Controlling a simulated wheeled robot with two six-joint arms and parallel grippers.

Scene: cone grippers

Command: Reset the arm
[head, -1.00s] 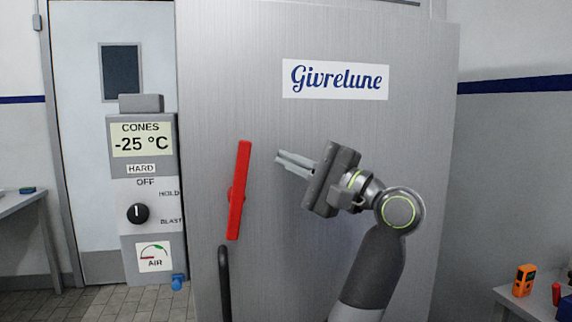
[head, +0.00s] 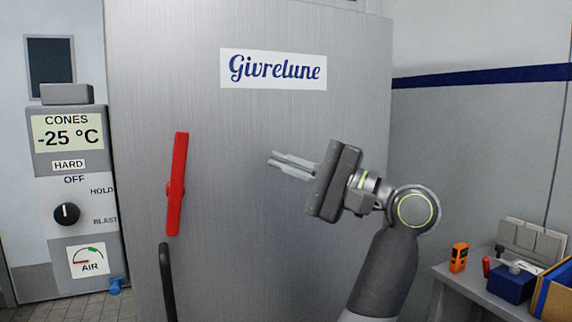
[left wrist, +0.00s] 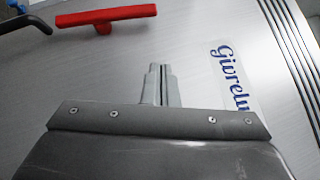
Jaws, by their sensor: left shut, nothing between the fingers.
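My left gripper (head: 271,158) is in front of the steel door, to the right of its red lever, with its fingers together and nothing between them. Its fingers also show in the left wrist view (left wrist: 160,68), with the door behind them. My left arm rises from the lower right of the head view, bent at the elbow. The red lever (head: 177,185) stands nearly upright on the door, apart from the fingers. My right gripper is out of view.
The steel door (head: 230,250) with the Givrelune label (head: 273,68) fills the middle. A black handle (head: 167,280) is below the lever. A control panel (head: 60,142) reading -25 °C is at left. A table (head: 470,295) at right holds an orange device (head: 459,257) and a blue box (head: 511,284).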

